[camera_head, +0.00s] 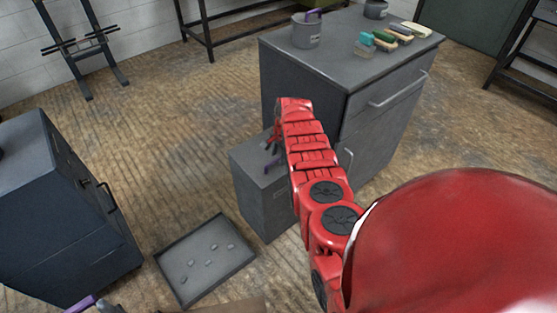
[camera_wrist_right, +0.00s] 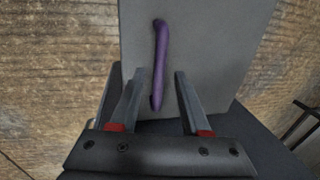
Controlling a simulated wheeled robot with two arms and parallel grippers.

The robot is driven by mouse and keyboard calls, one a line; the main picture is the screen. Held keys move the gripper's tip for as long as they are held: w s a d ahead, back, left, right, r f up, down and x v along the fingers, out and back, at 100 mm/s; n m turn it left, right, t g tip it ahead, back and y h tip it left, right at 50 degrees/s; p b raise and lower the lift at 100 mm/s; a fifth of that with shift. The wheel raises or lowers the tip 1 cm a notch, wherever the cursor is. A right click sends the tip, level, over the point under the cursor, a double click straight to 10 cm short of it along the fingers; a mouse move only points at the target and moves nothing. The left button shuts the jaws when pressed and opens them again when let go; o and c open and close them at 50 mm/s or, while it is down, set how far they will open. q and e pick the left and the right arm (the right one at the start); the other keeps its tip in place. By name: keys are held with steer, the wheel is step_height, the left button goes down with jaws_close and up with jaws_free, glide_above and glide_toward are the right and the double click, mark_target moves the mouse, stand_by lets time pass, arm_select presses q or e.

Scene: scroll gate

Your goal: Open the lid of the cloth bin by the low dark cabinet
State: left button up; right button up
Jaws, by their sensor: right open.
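The cloth bin (camera_head: 262,205) is a grey box standing against the side of the low dark cabinet (camera_head: 318,95). Its lid (camera_wrist_right: 205,50) is flat and looks shut, with a long purple handle (camera_wrist_right: 160,62) on it. My right arm reaches over the bin from the lower right and hides part of its top. My right gripper (camera_head: 272,143) is above the lid. In the right wrist view the open fingers (camera_wrist_right: 157,82) point at the lid, with the lower part of the handle appearing between them. I cannot tell whether they touch it. My left gripper is not in view.
A dark blue cabinet (camera_head: 60,215) stands at the left. A shallow grey tray (camera_head: 176,287) with several small pieces lies on the floor before the bin. A grey pot (camera_head: 306,35) and several brushes or blocks (camera_head: 384,38) sit on the low cabinet. Floor left of the bin is clear.

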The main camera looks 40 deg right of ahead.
steer(key=shift+f, duration=0.1)
jaws_close()
stand_by(1.5)
